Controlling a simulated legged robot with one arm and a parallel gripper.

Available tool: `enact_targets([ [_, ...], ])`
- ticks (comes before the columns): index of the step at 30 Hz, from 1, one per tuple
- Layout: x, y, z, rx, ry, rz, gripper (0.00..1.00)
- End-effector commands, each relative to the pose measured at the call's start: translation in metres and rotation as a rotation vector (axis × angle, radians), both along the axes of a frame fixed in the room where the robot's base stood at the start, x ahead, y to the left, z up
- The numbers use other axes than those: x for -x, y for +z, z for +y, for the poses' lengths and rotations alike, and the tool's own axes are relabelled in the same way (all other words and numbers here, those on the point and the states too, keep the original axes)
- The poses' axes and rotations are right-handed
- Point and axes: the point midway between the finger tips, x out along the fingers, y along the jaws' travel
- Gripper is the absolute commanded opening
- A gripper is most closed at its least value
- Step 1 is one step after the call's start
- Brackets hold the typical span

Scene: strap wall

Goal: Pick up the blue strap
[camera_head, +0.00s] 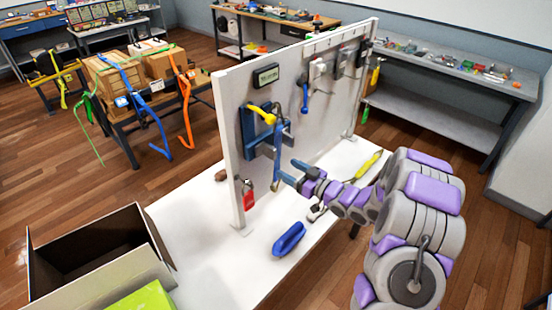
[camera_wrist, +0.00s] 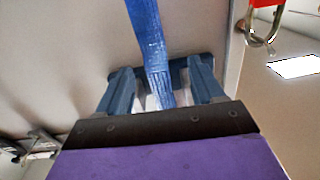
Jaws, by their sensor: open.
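A blue strap (camera_head: 278,150) hangs down the face of the white wall panel, below a yellow piece (camera_head: 261,114). A metal end shows at its bottom. My gripper (camera_head: 291,173) is open beside the strap's lower part, close to the panel. In the wrist view the strap (camera_wrist: 147,38) runs down between the two blue fingers of my gripper (camera_wrist: 160,80), with light gaps on both sides near its lower end. Its lowest end is hidden behind the dark gripper edge. Whether a finger touches it I cannot tell.
A red padlock (camera_head: 248,199) hangs left of the strap, and red shows in the wrist view (camera_wrist: 266,4). A blue oblong object (camera_head: 289,240) lies on the white table (camera_head: 215,262). An open box (camera_head: 95,255) stands left. Another blue strap (camera_head: 153,115) drapes over boxes behind.

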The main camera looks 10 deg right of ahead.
Motion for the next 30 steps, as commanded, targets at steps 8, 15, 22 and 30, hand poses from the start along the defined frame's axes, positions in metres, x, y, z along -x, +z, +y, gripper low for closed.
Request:
enact_targets([
  [8, -0.015, 0.0, 0.014, 0.001, -0.001, 0.001, 0.67],
  [15, -0.036, 0.001, 0.028, 0.004, 0.003, -0.002, 0.67],
  [22, -0.056, 0.001, 0.039, 0.0, 0.001, 0.003, 0.67],
  [30, -0.059, 0.002, 0.04, -0.001, -0.001, 0.002, 0.67],
])
